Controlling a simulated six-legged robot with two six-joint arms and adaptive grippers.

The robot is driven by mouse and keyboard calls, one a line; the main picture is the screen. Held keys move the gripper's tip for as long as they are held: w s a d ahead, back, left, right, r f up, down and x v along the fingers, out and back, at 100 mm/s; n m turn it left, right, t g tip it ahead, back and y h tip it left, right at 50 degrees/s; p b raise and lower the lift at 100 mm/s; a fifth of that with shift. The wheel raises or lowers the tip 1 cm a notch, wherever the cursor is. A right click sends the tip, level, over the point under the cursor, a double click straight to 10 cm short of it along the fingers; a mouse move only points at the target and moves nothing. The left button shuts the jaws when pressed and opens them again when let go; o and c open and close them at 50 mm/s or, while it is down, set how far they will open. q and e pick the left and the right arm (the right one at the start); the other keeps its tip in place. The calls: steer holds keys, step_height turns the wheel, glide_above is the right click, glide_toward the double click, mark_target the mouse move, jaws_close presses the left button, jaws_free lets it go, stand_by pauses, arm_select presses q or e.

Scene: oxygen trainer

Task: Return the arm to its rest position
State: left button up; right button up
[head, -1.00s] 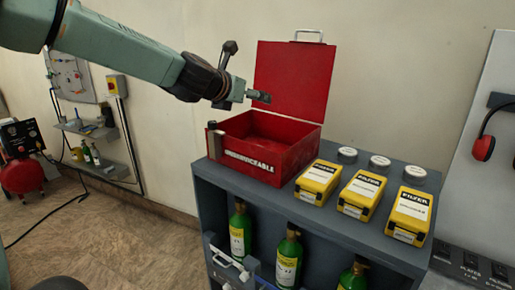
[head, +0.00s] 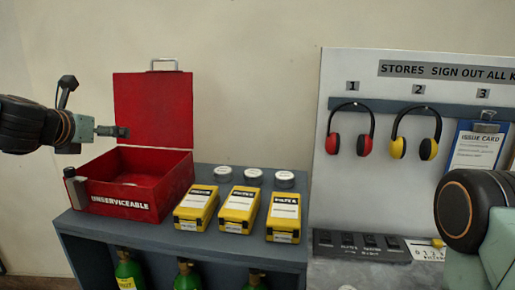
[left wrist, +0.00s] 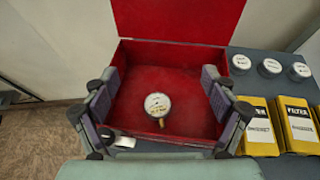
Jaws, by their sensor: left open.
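My left gripper (head: 115,131) is open and empty, above the open red box marked UNSERVICEABLE (head: 125,203) in the head view. In the left wrist view, the open fingers of the left gripper (left wrist: 160,112) frame the inside of the red box (left wrist: 190,75). A round gauge with a pale dial (left wrist: 157,104) lies on the box floor between the fingers, apart from them. Part of my right arm (head: 468,215) shows at the right edge of the head view; its gripper is out of view.
Yellow filter boxes (head: 240,205) and round white-topped tins (head: 253,175) stand right of the red box on the grey shelf unit (head: 160,232). Green cylinders (head: 128,270) stand below. A board with ear defenders (head: 348,130) is at the right. The wall space above the shelf is clear.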

arm_select(q)
steer(key=r+x, duration=0.1)
steer(key=x, duration=0.5)
steer(key=shift+w+p, duration=0.45)
steer(key=shift+w, duration=0.05)
steer(key=shift+f, duration=0.1)
